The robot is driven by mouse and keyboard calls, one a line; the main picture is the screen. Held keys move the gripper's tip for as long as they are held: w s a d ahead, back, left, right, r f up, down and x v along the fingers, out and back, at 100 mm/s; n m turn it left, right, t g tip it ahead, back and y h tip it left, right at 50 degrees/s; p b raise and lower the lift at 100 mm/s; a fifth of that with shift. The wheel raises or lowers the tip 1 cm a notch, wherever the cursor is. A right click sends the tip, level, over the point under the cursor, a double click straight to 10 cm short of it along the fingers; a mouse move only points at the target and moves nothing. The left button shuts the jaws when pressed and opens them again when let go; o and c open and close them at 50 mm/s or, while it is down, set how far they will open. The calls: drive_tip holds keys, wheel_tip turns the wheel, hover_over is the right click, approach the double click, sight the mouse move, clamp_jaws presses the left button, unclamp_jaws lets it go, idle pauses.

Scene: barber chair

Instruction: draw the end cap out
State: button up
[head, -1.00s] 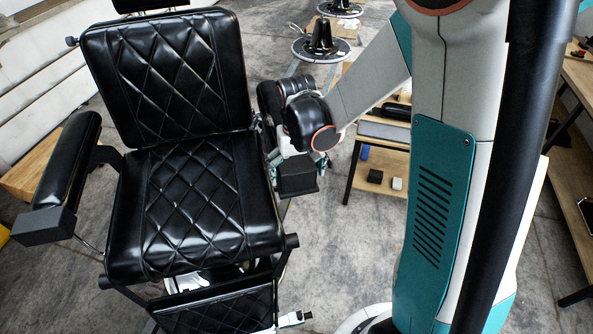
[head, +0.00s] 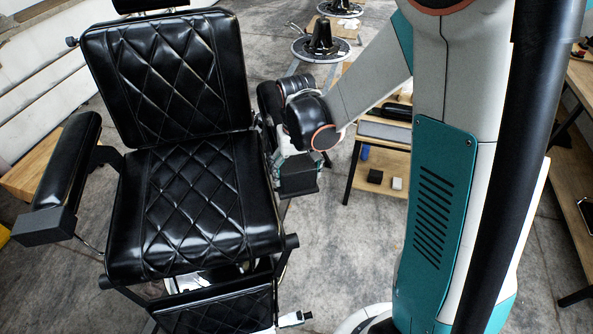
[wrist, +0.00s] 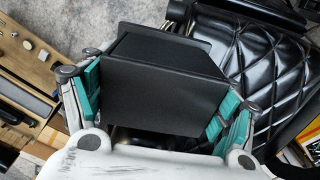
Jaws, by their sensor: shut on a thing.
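The end cap (head: 297,178) is a dark, blocky piece at the front of the armrest on the right side of the chair. In the wrist view the end cap (wrist: 150,95) fills the middle, its flat face towards the camera. My gripper (head: 296,170) is at the end cap, partly hidden by my own arm in the head view. In the wrist view my gripper's (wrist: 157,98) teal finger pads sit on both sides of the end cap, shut on it. I cannot tell whether the cap still touches the armrest behind it.
The black quilted barber chair (head: 185,200) fills the left side. Its other armrest (head: 68,165) carries a similar dark front block. A wooden shelf table (head: 380,160) with small items stands behind my arm. Bare concrete floor lies between chair and table.

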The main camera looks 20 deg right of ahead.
sight(297, 164)
drive_tip(key=shift+r+p, duration=1.55)
drive_tip(key=shift+r, duration=1.35)
drive_tip(key=shift+f, duration=0.1)
